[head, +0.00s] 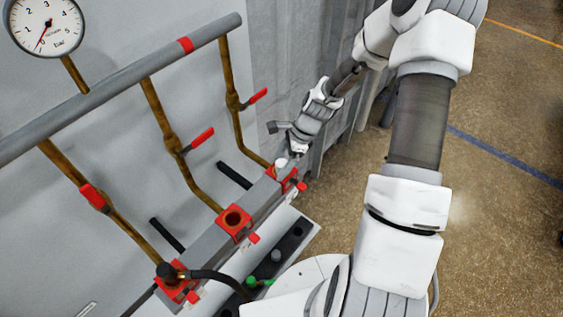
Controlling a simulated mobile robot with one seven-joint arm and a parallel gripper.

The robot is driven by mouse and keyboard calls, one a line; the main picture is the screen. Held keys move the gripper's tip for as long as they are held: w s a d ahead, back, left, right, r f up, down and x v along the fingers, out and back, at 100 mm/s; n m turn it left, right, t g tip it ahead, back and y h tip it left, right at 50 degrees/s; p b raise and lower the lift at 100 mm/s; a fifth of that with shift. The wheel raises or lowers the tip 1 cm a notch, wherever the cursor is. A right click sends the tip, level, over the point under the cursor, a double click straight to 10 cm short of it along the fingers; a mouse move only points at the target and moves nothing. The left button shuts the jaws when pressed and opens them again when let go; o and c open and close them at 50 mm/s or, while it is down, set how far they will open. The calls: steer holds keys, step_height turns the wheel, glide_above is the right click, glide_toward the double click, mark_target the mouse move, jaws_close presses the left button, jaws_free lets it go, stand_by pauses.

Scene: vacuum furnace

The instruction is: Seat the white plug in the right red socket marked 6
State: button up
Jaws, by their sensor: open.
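The right red socket (293,183) sits at the far right end of the grey manifold bar. The white plug (281,163) stands at this socket, over its left part. I cannot tell how deep it sits, and the mark 6 is not legible. My gripper (294,151) is open just above and to the right of the plug, very close to it. The fingertips are small in this view, and whether they touch the plug is unclear.
The middle red socket (234,220) is empty. The left red socket (174,278) holds a black plug with a hose (212,275). Brass pipes with red valve handles (198,139) rise behind the bar. A dark rack (293,240) holds a grey and a green plug (250,282).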

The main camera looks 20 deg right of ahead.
steer(key=v, duration=1.7)
steer(key=shift+r+b, duration=0.3)
